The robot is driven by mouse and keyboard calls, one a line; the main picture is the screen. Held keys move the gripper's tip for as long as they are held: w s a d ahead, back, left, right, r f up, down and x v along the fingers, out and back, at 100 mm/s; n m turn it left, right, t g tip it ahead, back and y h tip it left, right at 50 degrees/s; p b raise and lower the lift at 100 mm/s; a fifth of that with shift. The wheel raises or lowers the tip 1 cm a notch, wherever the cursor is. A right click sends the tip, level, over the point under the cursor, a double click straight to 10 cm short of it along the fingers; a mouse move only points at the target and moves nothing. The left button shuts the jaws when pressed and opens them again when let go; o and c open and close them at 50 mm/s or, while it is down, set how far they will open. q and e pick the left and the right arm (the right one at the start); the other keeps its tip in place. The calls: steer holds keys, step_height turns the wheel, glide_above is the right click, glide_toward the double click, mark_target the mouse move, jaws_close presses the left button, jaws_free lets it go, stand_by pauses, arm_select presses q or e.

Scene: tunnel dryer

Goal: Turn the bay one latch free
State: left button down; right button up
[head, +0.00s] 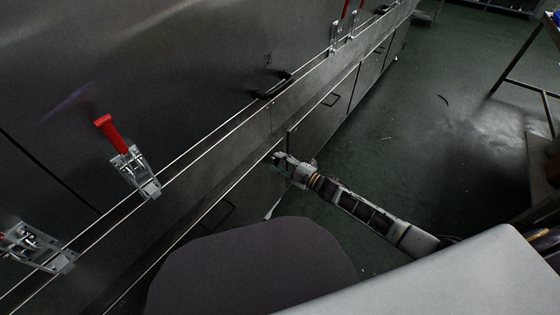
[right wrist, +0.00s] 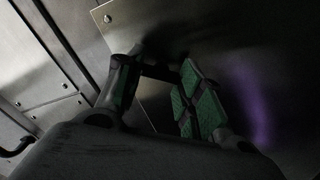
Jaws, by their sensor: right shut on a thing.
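A toggle latch (head: 135,172) with a raised red handle sits on the dryer's seam at the left of the head view. A second latch (head: 38,247) is cut off at the lower left edge. More latches with red handles (head: 343,35) are far along the seam. I cannot read which latch belongs to bay one. My right gripper (head: 278,160) is low beside the dryer's lower panels, well apart from the near latches. In the right wrist view its green-padded fingers (right wrist: 155,90) are by a metal plate; what they hold is too dark to make out. My left gripper is not in view.
A black handle (head: 275,87) is on the dryer door below a "2" mark. Lower panels (head: 325,120) with dark handles run along the dryer's base. Green floor (head: 440,130) is open at the right, with a table frame (head: 520,75) at the far right.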

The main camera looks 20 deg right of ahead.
steer(key=shift+a+f+n, duration=0.1)
steer(key=shift+n, duration=1.7)
steer(key=shift+f+n, duration=0.1)
steer(key=shift+n, duration=1.7)
steer(key=o, duration=1)
steer(key=shift+v, duration=6.05)
